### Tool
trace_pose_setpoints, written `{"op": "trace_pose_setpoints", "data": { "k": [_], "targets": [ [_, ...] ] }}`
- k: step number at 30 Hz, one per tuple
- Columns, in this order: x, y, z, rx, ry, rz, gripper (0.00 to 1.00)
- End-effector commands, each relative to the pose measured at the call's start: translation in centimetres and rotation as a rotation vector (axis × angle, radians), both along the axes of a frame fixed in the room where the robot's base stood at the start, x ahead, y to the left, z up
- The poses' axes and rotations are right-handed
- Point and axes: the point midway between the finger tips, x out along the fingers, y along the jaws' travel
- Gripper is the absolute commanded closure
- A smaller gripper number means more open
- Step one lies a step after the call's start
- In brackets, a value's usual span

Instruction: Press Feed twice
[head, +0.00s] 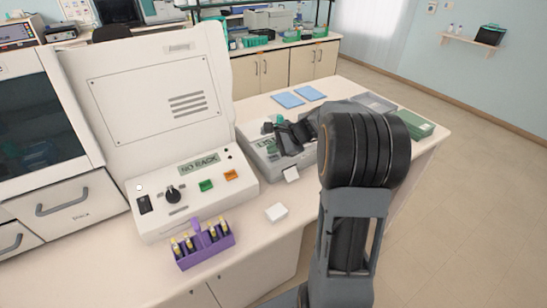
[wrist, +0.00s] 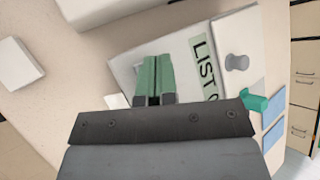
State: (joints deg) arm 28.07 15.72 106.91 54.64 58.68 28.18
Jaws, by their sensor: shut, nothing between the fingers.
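A grey-white benchtop device (head: 248,152) with a display starting "LIST" (wrist: 203,62) sits on the counter, partly covered by my arm in the head view. The wrist view shows a grey round knob (wrist: 237,62) beside the display and a teal part (wrist: 256,103) at its edge. My gripper (wrist: 157,57) has green fingers, shut together and empty, over the device's pale top. I cannot tell whether the tips touch it. A white card (head: 291,174) sticks out at the device's front. No label reading Feed is legible; a button under the fingers would be hidden.
A large white machine (head: 160,90) stands left, with a "NO RACK" display (head: 198,164), black knob, green button (head: 206,185) and orange button (head: 231,175). Blue pads (head: 289,100) and a green box (head: 415,124) lie beyond.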

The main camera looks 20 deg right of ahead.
Motion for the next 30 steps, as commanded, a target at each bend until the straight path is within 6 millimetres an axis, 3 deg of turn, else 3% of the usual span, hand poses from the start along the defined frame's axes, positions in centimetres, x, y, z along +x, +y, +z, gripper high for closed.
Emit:
{"op": "trace_pose_setpoints", "data": {
  "k": [30],
  "targets": [
    [0.00, 0.01, -1.16, 0.000, 0.001, -0.001, 1.00]
  ]
}}
